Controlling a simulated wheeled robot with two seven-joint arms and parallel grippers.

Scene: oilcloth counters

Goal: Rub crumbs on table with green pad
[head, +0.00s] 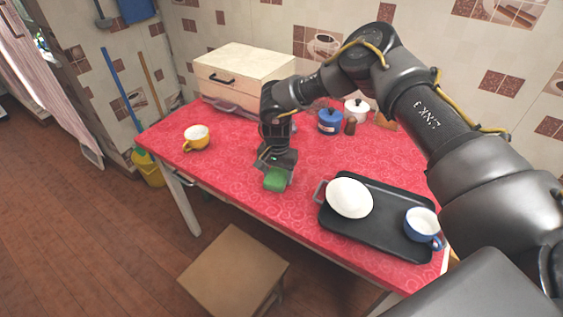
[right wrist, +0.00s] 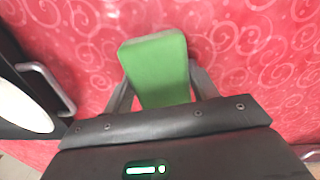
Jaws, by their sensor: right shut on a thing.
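The green pad (head: 275,180) is at the middle of the red patterned table (head: 240,190). My right gripper (head: 276,172) is shut on the pad and points down at the tabletop. In the right wrist view the green pad (right wrist: 155,68) sits between the two fingers of the right gripper (right wrist: 160,88). I cannot tell whether the pad touches the cloth. No crumbs can be made out on the table in either view. My left gripper is not in view.
A black tray (head: 378,240) holds a white bowl (head: 349,198) and a blue cup (head: 422,224), right of the pad. A yellow cup (head: 196,137) stands at the left. A cream bread box (head: 245,68), a blue pot (head: 329,121) and a white pot (head: 356,109) stand behind. A stool (head: 235,268) is in front.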

